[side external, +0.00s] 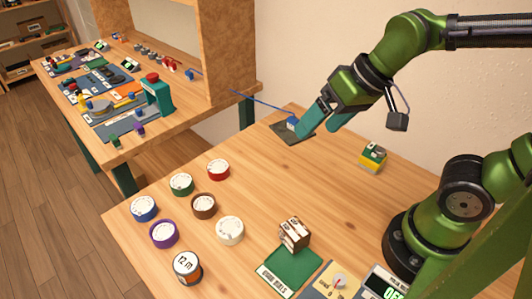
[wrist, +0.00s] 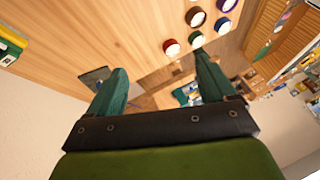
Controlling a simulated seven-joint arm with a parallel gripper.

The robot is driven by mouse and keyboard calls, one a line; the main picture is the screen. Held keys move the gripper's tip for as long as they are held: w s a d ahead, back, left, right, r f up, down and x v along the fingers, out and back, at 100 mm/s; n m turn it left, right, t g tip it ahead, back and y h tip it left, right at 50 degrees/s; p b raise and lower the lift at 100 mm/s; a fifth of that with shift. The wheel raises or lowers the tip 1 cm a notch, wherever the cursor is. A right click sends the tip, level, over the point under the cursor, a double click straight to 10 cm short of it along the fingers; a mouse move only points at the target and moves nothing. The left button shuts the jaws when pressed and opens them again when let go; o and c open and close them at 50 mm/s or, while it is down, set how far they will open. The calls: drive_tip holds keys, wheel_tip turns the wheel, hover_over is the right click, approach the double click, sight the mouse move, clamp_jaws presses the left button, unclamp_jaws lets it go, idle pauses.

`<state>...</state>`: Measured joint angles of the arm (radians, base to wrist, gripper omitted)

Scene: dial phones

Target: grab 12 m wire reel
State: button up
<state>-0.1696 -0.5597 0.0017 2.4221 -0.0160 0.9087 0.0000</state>
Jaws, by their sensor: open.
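The 12 m wire reel (side external: 187,267) is a dark round reel with a white top reading "12 m". It stands at the near left part of the table in the side external view. I cannot make it out in the wrist view. My gripper (side external: 318,128) has two teal fingers, apart and empty, over the far side of the table. It is well away from the reel. The fingers also show in the wrist view (wrist: 160,65).
Other reels stand near it: purple (side external: 164,234), blue (side external: 143,208), green (side external: 181,184), red (side external: 218,169), brown (side external: 204,206) and white (side external: 230,230).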

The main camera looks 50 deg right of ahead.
drive_tip(key=w+a+f+n+g, duration=0.1)
drive_tip(key=w+a+n+g, duration=0.1)
drive_tip(key=a, duration=0.5)
drive_tip(key=w+a+f+n+g, duration=0.1)
drive_tip(key=w+a+n, duration=0.15)
drive_tip(key=a, duration=0.45)
drive_tip(key=n+g+h, duration=0.2)
drive_tip(key=h, duration=0.1)
approach(186, 263)
drive_tip(key=f, duration=0.5)
drive_tip(key=shift+s+d+f, duration=0.2)
drive_tip(key=shift+f, duration=0.1)
drive_tip(key=shift+w+a+f, duration=0.1)
drive_tip(key=shift+w+f, duration=0.05)
drive_tip(key=shift+f, duration=1.4)
drive_tip(key=shift+w+f, duration=0.15)
drive_tip(key=shift+f, duration=1.4)
drive_tip(key=c, duration=1.2)
